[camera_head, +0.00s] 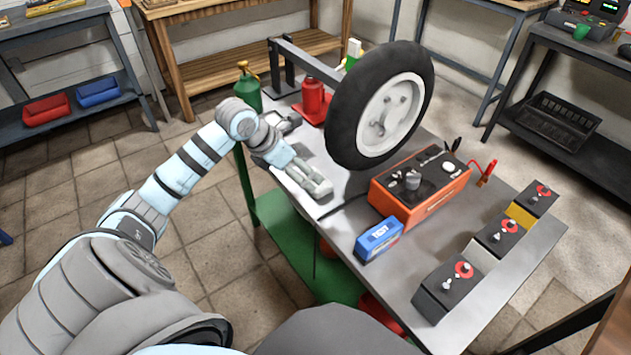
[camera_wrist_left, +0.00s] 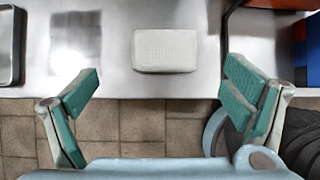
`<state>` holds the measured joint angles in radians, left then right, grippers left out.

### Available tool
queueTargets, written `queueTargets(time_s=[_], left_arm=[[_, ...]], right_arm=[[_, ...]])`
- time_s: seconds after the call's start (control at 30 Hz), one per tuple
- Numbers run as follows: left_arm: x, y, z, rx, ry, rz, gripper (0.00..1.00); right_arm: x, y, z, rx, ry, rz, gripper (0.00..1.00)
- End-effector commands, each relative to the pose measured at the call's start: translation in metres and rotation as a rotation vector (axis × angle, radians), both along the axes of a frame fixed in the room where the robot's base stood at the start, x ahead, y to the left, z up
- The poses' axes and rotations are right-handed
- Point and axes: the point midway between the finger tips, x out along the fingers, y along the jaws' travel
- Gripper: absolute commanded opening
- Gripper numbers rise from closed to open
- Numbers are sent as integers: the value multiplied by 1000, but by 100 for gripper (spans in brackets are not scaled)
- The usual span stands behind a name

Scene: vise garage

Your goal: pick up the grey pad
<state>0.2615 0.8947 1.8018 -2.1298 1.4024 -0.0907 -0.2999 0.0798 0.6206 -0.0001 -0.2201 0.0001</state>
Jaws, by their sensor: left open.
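The grey pad (camera_wrist_left: 166,51) is a pale grey, rounded rectangle with a fine texture. It lies flat on the metal tabletop in the left wrist view, close to the table edge. My left gripper (camera_head: 313,184) is over the left edge of the workbench. In the left wrist view its teal-padded fingers (camera_wrist_left: 162,95) are wide apart with nothing between them, and the pad lies ahead of them, roughly centred. My right gripper is not in view.
The workbench (camera_head: 395,290) carries an upright wheel (camera_head: 345,115), an orange box (camera_head: 405,205), a blue box (camera_head: 377,240), several black switch boxes (camera_head: 447,290), a red can (camera_head: 313,98) and a green bottle (camera_head: 248,92). A dark-rimmed tray (camera_wrist_left: 17,45) lies left of the pad.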

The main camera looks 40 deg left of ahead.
Motion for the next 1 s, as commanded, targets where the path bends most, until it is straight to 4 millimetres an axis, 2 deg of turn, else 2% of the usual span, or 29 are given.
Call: queueTargets(time_s=[0.33,0.43,0.6,0.67,0.9,1.0], left_arm=[[30,-15,-48,-3,1,1,94],[34,-16,-54,-1,1,-1,94],[34,-16,-53,1,1,-1,94],[34,-16,-53,1,1,-1,86],[34,-16,-53,1,1,-1,48],[34,-16,-53,0,1,0,47]], right_arm=[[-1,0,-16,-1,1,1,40],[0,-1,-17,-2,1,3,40],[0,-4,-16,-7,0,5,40],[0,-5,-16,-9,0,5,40],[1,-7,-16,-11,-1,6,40],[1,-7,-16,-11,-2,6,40]])
